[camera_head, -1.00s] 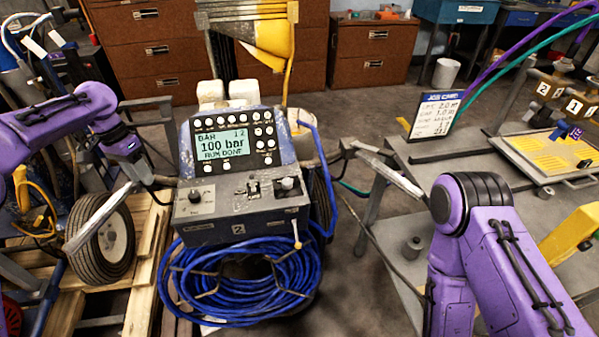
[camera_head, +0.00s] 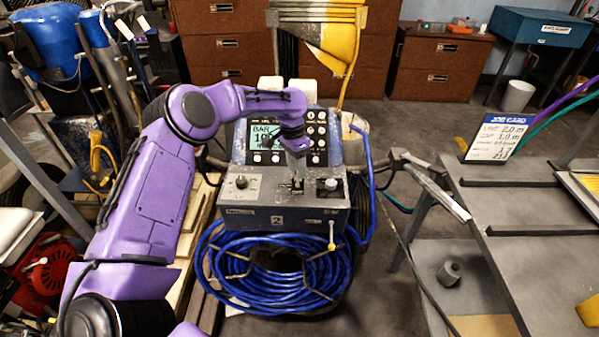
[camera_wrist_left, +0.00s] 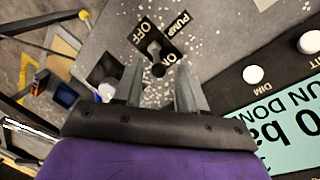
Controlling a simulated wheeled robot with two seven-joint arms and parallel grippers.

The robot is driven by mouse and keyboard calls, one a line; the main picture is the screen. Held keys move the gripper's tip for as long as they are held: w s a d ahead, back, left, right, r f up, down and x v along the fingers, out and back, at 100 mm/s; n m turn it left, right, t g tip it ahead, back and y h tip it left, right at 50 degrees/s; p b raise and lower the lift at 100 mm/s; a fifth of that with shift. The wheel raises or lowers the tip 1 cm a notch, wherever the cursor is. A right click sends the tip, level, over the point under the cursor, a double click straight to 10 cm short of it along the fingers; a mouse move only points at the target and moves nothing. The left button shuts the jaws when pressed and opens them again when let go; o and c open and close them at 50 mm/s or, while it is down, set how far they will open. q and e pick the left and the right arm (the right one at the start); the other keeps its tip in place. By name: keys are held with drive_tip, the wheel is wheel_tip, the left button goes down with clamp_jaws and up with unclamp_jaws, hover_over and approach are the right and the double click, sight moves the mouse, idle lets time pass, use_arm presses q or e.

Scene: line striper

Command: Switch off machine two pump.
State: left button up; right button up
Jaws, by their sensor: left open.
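The machine marked 2 (camera_head: 277,220) stands in the middle of the head view, with a grey front panel and a screen (camera_head: 262,137) partly covered by my left arm. My left gripper (camera_head: 297,172) is over the panel's middle, pointing down at the pump switch. In the left wrist view the black pump switch (camera_wrist_left: 157,50) sits between OFF and ON labels under the word PUMP. The open left fingers (camera_wrist_left: 158,72) straddle the ON side, just short of the switch, with nothing between them. Which way the lever leans is hard to tell. My right gripper is out of view.
A dark knob (camera_head: 241,182) is left of the switch and another knob (camera_head: 328,184) is right of it. A blue hose coil (camera_head: 275,270) hangs below the panel. A grey table (camera_head: 530,215) with a job card (camera_head: 500,135) stands at the right.

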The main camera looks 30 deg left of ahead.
use_arm(q)
drive_tip(key=shift+s+d+f, duration=0.1)
drive_tip(key=shift+d+f, duration=0.05)
drive_tip(key=shift+f, duration=0.45)
drive_tip(key=shift+d+f, duration=0.1)
drive_tip(key=shift+f, duration=0.45)
